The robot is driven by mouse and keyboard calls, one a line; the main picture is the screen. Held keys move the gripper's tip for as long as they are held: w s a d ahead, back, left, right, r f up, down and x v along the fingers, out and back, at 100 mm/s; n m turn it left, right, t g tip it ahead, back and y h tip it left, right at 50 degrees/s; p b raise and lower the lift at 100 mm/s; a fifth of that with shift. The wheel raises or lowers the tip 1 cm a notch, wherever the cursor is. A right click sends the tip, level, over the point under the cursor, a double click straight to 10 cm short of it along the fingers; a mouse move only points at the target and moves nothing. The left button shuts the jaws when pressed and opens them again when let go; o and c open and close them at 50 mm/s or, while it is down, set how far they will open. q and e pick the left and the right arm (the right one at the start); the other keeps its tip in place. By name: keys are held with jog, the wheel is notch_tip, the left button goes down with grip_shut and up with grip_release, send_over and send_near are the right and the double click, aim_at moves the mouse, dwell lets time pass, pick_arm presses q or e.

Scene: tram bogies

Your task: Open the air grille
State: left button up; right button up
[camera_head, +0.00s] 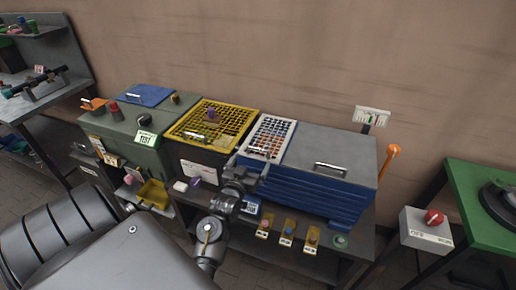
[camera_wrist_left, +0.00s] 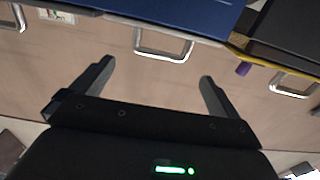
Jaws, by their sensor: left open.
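A white-framed grille (camera_head: 268,138) with a grid top lies shut on the bench unit, between a yellow-framed grille (camera_head: 212,122) and a blue box with a grey lid (camera_head: 335,152). I cannot tell for sure which grille is the air grille. The white grille's bar handle (camera_head: 258,151) is at its front edge. My left gripper (camera_head: 254,170) is just in front of and below that handle, open and empty. In the left wrist view the open fingers (camera_wrist_left: 158,72) point toward a silver handle (camera_wrist_left: 163,44), apart from it. My right gripper is not in view.
A green cabinet (camera_head: 130,125) stands left. Several small switch boxes (camera_head: 286,238) line the shelf below the blue box. An orange lever (camera_head: 390,157) and a box with a red knob (camera_head: 427,228) are at right.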

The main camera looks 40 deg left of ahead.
aim_at(258, 148)
pick_arm(q)
jog(key=p+x, duration=0.1)
jog(key=x, duration=0.7)
